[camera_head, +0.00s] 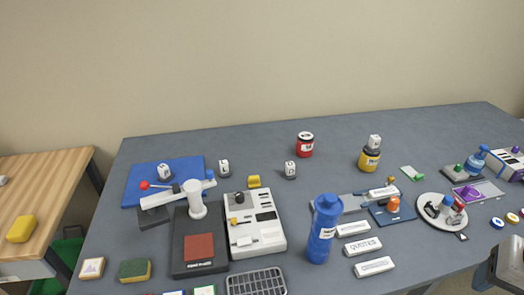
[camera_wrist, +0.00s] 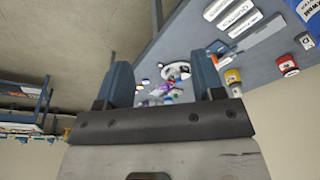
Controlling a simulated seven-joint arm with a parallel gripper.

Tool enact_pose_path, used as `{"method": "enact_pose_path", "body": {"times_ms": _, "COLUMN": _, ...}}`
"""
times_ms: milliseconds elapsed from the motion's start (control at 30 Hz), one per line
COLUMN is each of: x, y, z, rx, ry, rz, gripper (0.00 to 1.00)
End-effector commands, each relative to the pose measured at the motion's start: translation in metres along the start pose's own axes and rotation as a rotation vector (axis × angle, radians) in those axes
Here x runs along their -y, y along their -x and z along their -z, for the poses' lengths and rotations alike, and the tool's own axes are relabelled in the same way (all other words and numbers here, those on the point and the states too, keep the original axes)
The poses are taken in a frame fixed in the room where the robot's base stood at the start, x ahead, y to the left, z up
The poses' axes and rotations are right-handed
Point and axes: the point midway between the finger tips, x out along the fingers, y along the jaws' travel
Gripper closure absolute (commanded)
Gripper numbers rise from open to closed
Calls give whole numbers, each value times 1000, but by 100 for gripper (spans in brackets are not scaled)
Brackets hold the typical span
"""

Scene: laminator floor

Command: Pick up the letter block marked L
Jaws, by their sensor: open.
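Several small white letter blocks with dark faces stand on the grey table in the head view. One is on the blue mat (camera_head: 165,171), one is right of the mat (camera_head: 224,168), and one is in front of the red tin (camera_head: 290,170). Another white block (camera_head: 375,142) sits on top of the yellow tin. Their letters are too small to read, so I cannot tell which is L. In the wrist view a small block (camera_wrist: 305,40) shows at the right edge. My gripper (camera_wrist: 165,75) is open and empty, apart from all the blocks.
The red tin (camera_head: 305,146) and yellow tin (camera_head: 369,160) stand towards the back. A tall blue bottle (camera_head: 321,230) and a white machine (camera_head: 254,225) stand at the front. A round tray (camera_head: 425,207) holds items at right. The back strip of the table is clear.

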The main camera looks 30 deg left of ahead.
Motion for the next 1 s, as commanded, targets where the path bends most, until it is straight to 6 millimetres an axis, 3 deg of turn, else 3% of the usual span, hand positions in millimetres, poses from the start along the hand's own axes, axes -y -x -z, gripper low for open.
{"method": "enact_pose_path", "body": {"times_ms": 467, "x": 71, "y": -6, "z": 79, "rx": 151, "ry": -98, "rz": 139, "gripper": 38}}
{"method": "enact_pose_path", "body": {"times_ms": 1000, "x": 185, "y": -33, "z": 163, "rx": 372, "ry": -221, "rz": 270, "gripper": 38}}
